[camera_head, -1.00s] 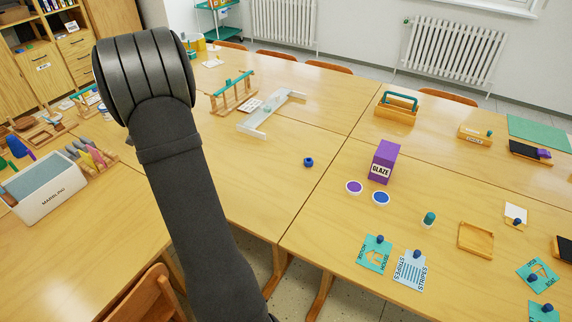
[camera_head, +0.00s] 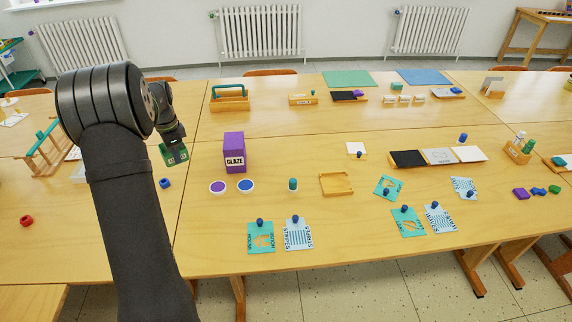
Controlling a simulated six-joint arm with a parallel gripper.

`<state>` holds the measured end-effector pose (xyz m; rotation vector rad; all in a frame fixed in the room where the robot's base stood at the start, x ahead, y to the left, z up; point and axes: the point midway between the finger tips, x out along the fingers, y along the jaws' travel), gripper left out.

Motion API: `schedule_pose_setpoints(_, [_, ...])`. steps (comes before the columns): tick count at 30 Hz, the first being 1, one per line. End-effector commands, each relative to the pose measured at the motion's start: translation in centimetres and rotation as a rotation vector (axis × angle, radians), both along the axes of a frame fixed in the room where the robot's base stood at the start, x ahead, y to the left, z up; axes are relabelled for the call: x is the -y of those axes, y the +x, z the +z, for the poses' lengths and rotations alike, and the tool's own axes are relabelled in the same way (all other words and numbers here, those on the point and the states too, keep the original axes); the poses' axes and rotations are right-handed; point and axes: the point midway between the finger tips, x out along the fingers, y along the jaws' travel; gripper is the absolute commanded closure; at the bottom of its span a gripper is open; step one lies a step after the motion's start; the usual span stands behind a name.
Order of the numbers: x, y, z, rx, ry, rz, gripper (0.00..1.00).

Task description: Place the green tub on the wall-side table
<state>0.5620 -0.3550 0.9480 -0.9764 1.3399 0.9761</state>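My gripper (camera_head: 174,155) is at the left, above the tables beside the purple glaze box. It is small and partly turned away, and a dark green shape shows at its end. I cannot tell whether this is part of the gripper or something held, nor whether the fingers are open. A small green cylinder (camera_head: 292,184) stands on the near table, right of two round discs, apart from my gripper. No tub is clearly marked as the green one. The wall-side table (camera_head: 290,120) is the far row, toward the radiators.
The purple glaze box (camera_head: 234,152) stands right of my gripper. A blue piece (camera_head: 165,183) and a red piece (camera_head: 27,220) lie on the near tables. A wooden caddy (camera_head: 229,104) and a wooden box (camera_head: 303,99) stand on the far table. Bare wood shows between them.

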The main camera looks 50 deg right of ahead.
Motion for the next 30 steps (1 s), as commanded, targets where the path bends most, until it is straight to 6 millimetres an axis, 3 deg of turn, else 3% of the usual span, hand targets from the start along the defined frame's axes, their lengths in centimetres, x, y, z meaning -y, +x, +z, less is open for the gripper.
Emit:
schedule_pose_setpoints(1, [2.7,-1.5,0.0,0.000,0.000,-0.037,1.00])
schedule_pose_setpoints(9, [14.4,-9.9,-0.1,0.001,0.000,-0.190,1.00])
schedule_pose_setpoints(18, [25.0,-22.0,-0.2,0.001,0.000,-0.357,1.00])
schedule_pose_setpoints(24, [28.7,-28.3,-0.3,0.001,0.000,-0.430,1.00])
schedule_pose_setpoints(30, [30.5,-32.0,-0.3,0.001,0.000,-0.471,1.00])
